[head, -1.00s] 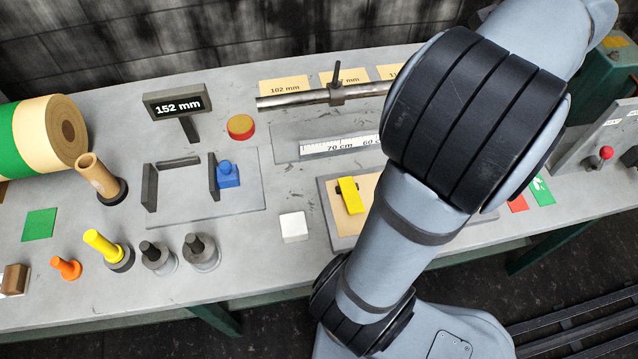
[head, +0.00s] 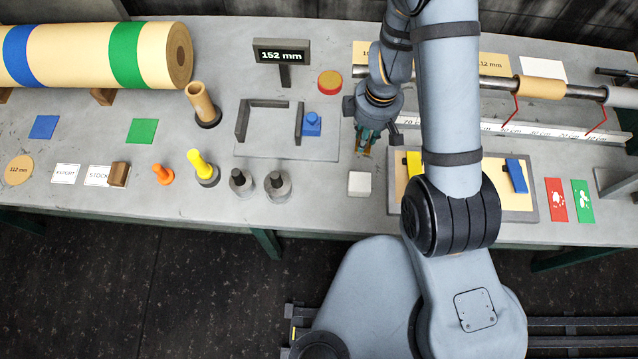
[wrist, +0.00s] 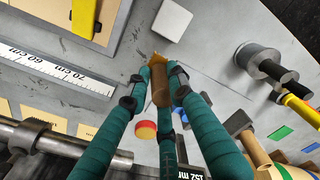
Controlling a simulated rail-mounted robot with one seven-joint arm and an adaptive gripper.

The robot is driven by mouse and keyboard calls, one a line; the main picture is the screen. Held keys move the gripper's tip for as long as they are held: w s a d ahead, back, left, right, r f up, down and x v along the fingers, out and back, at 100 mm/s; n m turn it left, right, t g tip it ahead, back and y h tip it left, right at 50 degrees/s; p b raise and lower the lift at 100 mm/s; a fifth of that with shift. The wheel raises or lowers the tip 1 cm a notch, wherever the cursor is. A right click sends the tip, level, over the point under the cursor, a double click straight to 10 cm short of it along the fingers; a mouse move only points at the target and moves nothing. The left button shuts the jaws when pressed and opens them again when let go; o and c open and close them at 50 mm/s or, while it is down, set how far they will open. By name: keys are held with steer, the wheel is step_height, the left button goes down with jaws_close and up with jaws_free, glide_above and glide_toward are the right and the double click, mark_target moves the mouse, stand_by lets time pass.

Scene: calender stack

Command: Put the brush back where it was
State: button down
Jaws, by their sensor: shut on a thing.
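My gripper (head: 368,138) has teal fingers and points down over the bench, between the blue-knobbed square frame and the tan-topped board. In the wrist view its fingers (wrist: 156,82) are closed around a short brown piece with a tan end, which looks like the brush (wrist: 161,90). Only a small brown bit of the brush (head: 366,150) shows below the fingers in the head view. The brush's tip is near the grey bench surface; I cannot tell whether it touches. The fingers hide part of the brush.
A white block (head: 361,184) stands just in front of my gripper. A board (head: 515,203) with yellow and blue pieces lies to the right. A metal bar (head: 490,82) runs behind.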

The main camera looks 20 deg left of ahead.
steer(key=shift+s+f+n+p, duration=0.1)
steer(key=shift+s+n+p, duration=0.3)
steer(key=shift+s, duration=0.6)
steer(key=shift+s+a+f+n, duration=0.15)
steer(key=shift+s+f+n, duration=0.15)
steer(key=shift+s+n, duration=0.1)
steer(key=shift+f, duration=0.1)
